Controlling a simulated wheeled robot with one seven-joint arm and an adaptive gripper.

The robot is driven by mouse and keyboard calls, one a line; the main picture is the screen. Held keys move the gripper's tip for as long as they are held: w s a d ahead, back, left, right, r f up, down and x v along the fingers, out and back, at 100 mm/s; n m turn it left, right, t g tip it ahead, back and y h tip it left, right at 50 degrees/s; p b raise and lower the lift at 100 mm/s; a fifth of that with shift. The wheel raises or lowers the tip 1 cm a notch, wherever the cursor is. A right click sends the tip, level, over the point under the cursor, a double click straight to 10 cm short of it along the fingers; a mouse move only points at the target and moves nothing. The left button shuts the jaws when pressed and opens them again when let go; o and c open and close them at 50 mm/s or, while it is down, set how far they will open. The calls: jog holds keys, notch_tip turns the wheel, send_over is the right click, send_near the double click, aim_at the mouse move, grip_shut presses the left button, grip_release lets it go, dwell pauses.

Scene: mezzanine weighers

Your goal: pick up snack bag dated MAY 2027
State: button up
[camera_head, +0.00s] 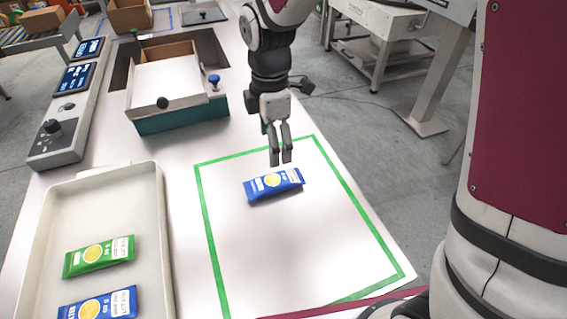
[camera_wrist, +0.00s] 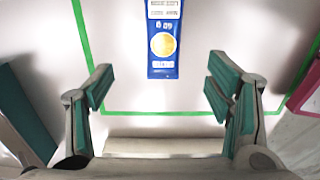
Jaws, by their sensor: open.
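A blue snack bag (camera_head: 273,184) with a yellow round mark and a white label lies flat inside the green outlined square. It also shows at the top middle of the wrist view (camera_wrist: 163,42), partly cut off by the frame edge. Its date print is too small to read. A green bag (camera_head: 99,256) and another blue bag (camera_head: 100,305) lie in a pale tray (camera_head: 163,240) at the lower left; their dates are also unreadable. My gripper (camera_head: 280,161) is open and empty, above the table near the far side of the lone blue bag.
A green tape outline (camera_head: 208,230) surrounds a mostly clear white area. A teal-based open box (camera_head: 180,120) stands behind it. A control panel (camera_head: 60,133) with a knob is at the left. The table's right edge drops to grey floor.

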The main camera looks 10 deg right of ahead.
send_over(272, 180)
jog(key=f, duration=0.6)
jog(key=shift+w+d+f+b, duration=0.15)
jog(key=shift+w+d+b, duration=0.15)
jog(key=shift+w+d, duration=0.05)
jog(key=shift+s+a+f, duration=0.15)
jog(key=shift+f, duration=1.45)
jog(key=shift+s+a+f, duration=0.15)
jog(key=shift+f, duration=1.4)
jog(key=c, duration=1.3)
